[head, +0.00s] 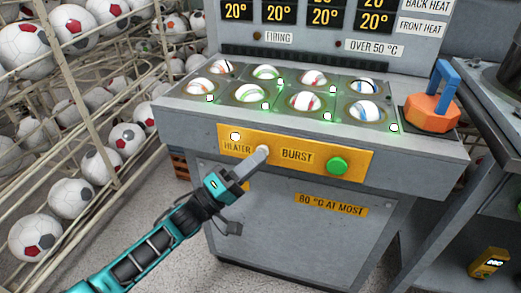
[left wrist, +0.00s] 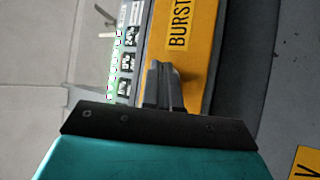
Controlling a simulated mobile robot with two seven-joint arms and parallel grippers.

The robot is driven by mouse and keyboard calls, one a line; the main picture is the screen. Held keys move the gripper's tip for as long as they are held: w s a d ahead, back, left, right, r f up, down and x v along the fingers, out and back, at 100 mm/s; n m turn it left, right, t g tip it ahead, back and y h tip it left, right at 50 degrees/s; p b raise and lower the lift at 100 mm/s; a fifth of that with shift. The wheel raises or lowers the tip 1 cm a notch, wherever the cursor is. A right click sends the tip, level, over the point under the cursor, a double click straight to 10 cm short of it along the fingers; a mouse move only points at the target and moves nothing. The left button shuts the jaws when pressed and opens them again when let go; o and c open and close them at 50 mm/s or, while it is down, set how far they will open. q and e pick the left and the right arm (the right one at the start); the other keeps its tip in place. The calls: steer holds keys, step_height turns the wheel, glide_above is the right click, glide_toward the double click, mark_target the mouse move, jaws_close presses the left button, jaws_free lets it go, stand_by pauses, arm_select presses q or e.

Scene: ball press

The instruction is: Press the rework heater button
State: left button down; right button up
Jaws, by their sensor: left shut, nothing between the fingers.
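The press's front carries a yellow panel (head: 355,170) with a HEATER label at its left and a BURST label in the middle. A small pale round button (head: 262,149) sits just right of the HEATER label, and a lit white lamp (head: 235,136) is above that label. A green button (head: 337,166) is right of BURST. My left gripper (head: 259,156) is shut and empty, its tips at the pale button; I cannot tell whether they press it. In the left wrist view, the shut fingers (left wrist: 164,85) reach the yellow panel (left wrist: 203,65) beside BURST, hiding the button.
Several balls (head: 307,101) sit in cups on the press top, with small green lights. An orange block with a blue handle (head: 434,100) stands at the right. Display readouts (head: 326,15) show 20°. A rack of footballs (head: 70,198) stands at the left.

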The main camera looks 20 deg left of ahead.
arm_select(q)
steer(key=shift+s, duration=0.1)
arm_select(e)
steer(key=shift+r, duration=0.1)
arm_select(q)
steer(key=s+p, duration=0.4)
steer(key=s, duration=0.2)
steer(key=shift+a, duration=0.15)
arm_select(e)
step_height(320, 180, up, 4)
steer(key=shift+f, duration=0.1)
arm_select(q)
steer(key=s+a+f+m+g+y+p, duration=0.1)
steer(key=s+f+m+g+y+p, duration=0.1)
steer(key=s+m+g+y+p, duration=0.1)
steer(key=s+a+f+m+g+y+p, duration=0.2)
steer(key=s+m+y+p, duration=0.3)
steer(key=s+y+p, duration=0.3)
steer(key=s+f+g+y, duration=0.1)
steer(key=s+y, duration=0.1)
steer(key=shift+s+f+m, duration=0.3)
steer(key=shift+s+f, duration=0.05)
arm_select(e)
steer(key=s+d+r+h, duration=0.1)
steer(key=d+r, duration=0.2)
steer(key=r, duration=0.3)
steer(key=shift+s+r, duration=0.25)
steer(key=shift+r, duration=0.15)
